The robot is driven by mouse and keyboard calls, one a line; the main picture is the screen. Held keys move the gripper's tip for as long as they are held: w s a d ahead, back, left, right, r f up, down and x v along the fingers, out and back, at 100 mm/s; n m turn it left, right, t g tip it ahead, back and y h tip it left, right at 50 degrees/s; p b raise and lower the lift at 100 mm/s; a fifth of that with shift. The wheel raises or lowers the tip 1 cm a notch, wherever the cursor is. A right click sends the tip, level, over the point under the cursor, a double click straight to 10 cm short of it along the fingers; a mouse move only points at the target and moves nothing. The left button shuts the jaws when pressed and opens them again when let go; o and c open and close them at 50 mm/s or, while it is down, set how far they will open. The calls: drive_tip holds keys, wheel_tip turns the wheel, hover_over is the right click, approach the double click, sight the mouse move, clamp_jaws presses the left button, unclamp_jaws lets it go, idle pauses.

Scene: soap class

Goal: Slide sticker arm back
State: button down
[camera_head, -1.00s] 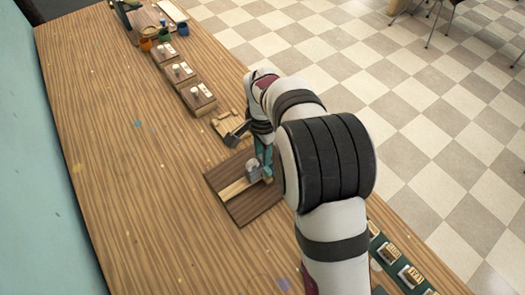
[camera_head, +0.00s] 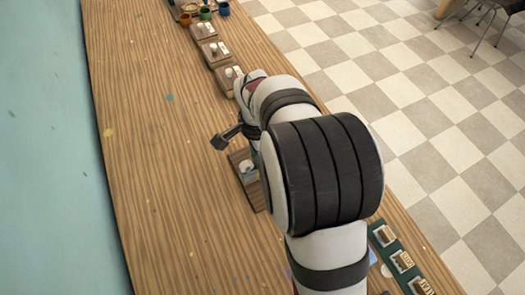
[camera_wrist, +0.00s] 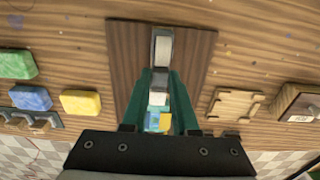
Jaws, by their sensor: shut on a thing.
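A dark brown wooden board (camera_wrist: 198,50) lies on the table under my gripper in the wrist view. A narrow upright piece (camera_wrist: 162,45), with a pale end and a grey face, stands along its middle; I take it for the sticker arm. My gripper (camera_wrist: 159,84) has its teal fingers close together over the board, shut on a small pale part at the near end of this piece. Small blue and yellow patches show between the fingers. In the head view my arm hides the fingertips and much of the board (camera_head: 254,191); a round whitish part (camera_head: 247,167) shows on it.
Green (camera_wrist: 17,65), blue (camera_wrist: 30,98) and yellow (camera_wrist: 80,102) soap blocks lie left of the board in the wrist view. A light wooden frame (camera_wrist: 235,104) lies right. In the head view, small boards (camera_head: 214,51) line the far side; the left tabletop is clear.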

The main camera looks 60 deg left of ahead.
drive_tip(key=shift+s, duration=0.25)
drive_tip(key=c, duration=0.7)
unclamp_jaws()
drive_tip(key=shift+w, duration=0.1)
wheel_tip(320, 180, up, 16)
drive_tip(key=shift+f, duration=0.1)
